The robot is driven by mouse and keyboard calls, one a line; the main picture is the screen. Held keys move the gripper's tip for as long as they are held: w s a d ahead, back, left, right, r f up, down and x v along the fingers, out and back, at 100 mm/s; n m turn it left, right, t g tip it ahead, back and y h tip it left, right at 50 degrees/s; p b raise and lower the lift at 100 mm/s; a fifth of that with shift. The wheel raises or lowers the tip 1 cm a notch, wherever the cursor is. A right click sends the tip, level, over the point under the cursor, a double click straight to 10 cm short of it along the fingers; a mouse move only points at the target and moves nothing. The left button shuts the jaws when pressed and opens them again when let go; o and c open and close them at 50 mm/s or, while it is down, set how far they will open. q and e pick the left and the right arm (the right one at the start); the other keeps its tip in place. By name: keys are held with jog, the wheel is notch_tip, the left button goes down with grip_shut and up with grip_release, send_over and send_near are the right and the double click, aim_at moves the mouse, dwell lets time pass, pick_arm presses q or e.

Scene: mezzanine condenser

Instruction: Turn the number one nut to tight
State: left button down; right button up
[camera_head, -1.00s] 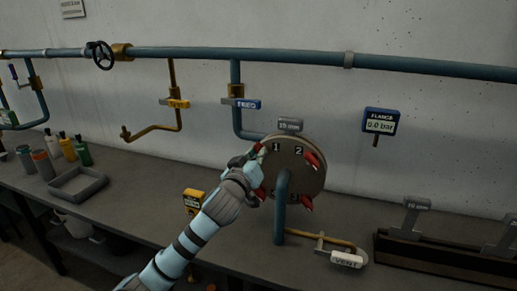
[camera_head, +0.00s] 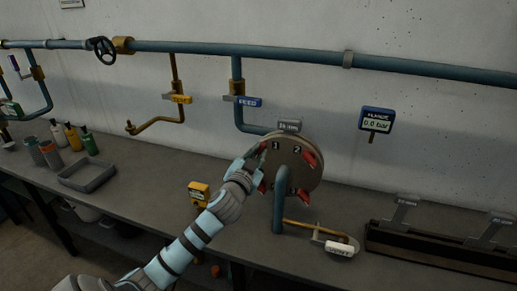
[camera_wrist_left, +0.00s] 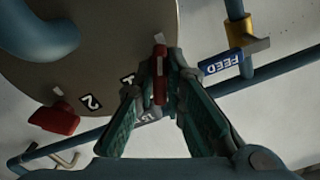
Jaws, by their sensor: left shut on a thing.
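A round grey-brown flange (camera_head: 308,178) stands on the bench with number labels and red nuts around its face. The number one label (camera_head: 275,146) is at its upper left, and it also shows in the wrist view (camera_wrist_left: 127,79). My left gripper (camera_head: 257,158) is at that upper-left edge. In the wrist view its two fingers are closed on the red number one nut (camera_wrist_left: 160,77), one on each side. The fingers hide most of this nut in the head view. The number two nut (camera_wrist_left: 54,118) stands free beside it. My right gripper is not in view.
A blue pipe (camera_head: 280,205) rises in front of the flange. The FLANGE gauge (camera_head: 377,121) on the wall reads 0.0 bar. The FEED valve tag (camera_head: 248,102) is above left, the VENT valve tag (camera_head: 339,248) lower right. A yellow meter (camera_head: 199,193) stands near my arm.

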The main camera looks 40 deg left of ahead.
pick_arm(q)
jog(key=shift+m, duration=0.6)
jog(key=c, duration=1.7)
grip_release()
jog(key=shift+o, duration=0.2)
jog(key=v, duration=1.2)
jog(key=shift+w, duration=0.1)
